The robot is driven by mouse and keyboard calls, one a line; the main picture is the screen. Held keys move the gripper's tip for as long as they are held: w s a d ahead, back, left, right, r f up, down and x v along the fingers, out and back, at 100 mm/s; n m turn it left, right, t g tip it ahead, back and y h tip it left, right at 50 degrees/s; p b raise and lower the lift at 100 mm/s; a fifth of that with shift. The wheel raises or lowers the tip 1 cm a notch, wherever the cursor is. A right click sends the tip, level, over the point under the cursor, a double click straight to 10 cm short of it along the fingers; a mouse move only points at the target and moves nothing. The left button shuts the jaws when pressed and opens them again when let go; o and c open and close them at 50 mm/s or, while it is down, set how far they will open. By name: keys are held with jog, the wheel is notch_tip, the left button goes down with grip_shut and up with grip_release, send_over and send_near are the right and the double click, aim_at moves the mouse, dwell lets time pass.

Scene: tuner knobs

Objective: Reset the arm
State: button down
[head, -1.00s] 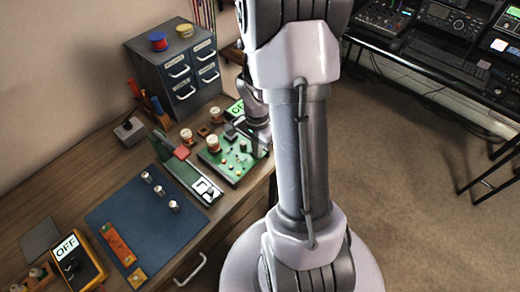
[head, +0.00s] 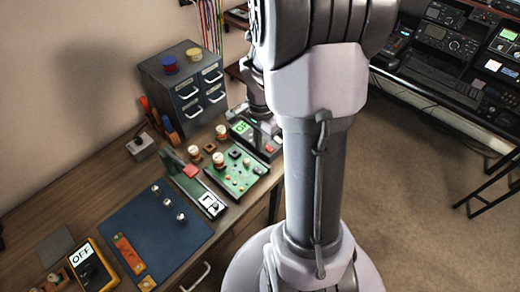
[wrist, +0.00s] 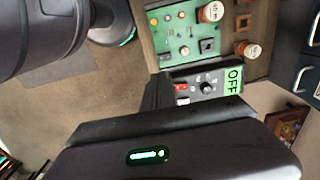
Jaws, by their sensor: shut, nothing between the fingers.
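My gripper (wrist: 160,92) is shut and empty in the wrist view, close to a small tuner box (wrist: 208,85) with a dark knob, a red button and a green OFF display. In the head view my arm's end hangs over the back of this tuner box (head: 243,127), and the fingertips are hard to make out there. A green circuit board (head: 235,168) lies in front of the box; it also shows in the wrist view (wrist: 183,35). My upright arm hides the middle of the head view.
A grey drawer cabinet (head: 180,85) stands at the back of the wooden desk. A blue mat (head: 155,235) with several small knobs and a yellow OFF meter (head: 90,265) lie nearer. A dark equipment table (head: 450,85) stands at the right. The floor between is clear.

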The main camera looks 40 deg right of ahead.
jog(key=shift+r, duration=0.45)
